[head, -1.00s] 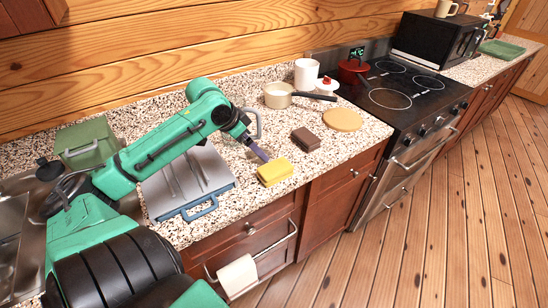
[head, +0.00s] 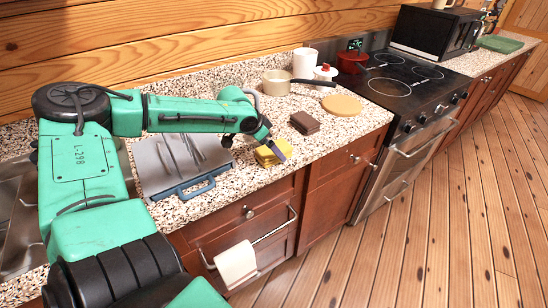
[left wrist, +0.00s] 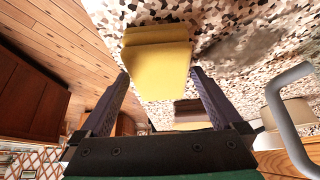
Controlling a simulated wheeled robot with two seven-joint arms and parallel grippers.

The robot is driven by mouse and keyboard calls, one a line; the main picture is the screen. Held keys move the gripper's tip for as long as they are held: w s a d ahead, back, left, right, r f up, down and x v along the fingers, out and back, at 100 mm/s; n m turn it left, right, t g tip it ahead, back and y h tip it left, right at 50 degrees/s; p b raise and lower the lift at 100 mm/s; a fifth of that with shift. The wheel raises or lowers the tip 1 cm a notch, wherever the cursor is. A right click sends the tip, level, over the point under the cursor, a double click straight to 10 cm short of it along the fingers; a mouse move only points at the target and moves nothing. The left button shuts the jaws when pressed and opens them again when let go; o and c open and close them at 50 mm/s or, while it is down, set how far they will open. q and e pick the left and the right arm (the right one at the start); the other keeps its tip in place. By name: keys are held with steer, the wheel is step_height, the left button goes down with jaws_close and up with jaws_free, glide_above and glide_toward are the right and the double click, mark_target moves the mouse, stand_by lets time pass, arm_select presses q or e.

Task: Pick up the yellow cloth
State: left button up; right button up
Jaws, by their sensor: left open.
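The yellow cloth (head: 266,160) is a small folded block near the front edge of the speckled counter. My left gripper (head: 274,156) is open over it, with a finger in front of part of the cloth. In the left wrist view the yellow cloth (left wrist: 160,68) shows between the two spread fingertips (left wrist: 160,74), with its far part reaching beyond them. I cannot tell whether the fingers touch it. My right gripper is not in view.
A brown folded block (head: 305,123) lies right of the cloth, with a round tan board (head: 342,105) beyond. A saucepan (head: 277,82) stands behind. A white towel (head: 236,264) hangs below.

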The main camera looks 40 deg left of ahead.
arm_select(q)
steer(key=shift+w+f, duration=0.35)
steer(key=shift+f, duration=0.25)
steer(key=shift+s+d+r, duration=0.1)
steer(key=shift+f+b, duration=0.25)
steer(key=shift+b, duration=0.1)
steer(key=c, duration=1.2)
steer(key=shift+r+p, duration=0.5)
steer(key=shift+r, duration=0.05)
step_height(320, 180, up, 20)
steer(key=shift+f, duration=0.25)
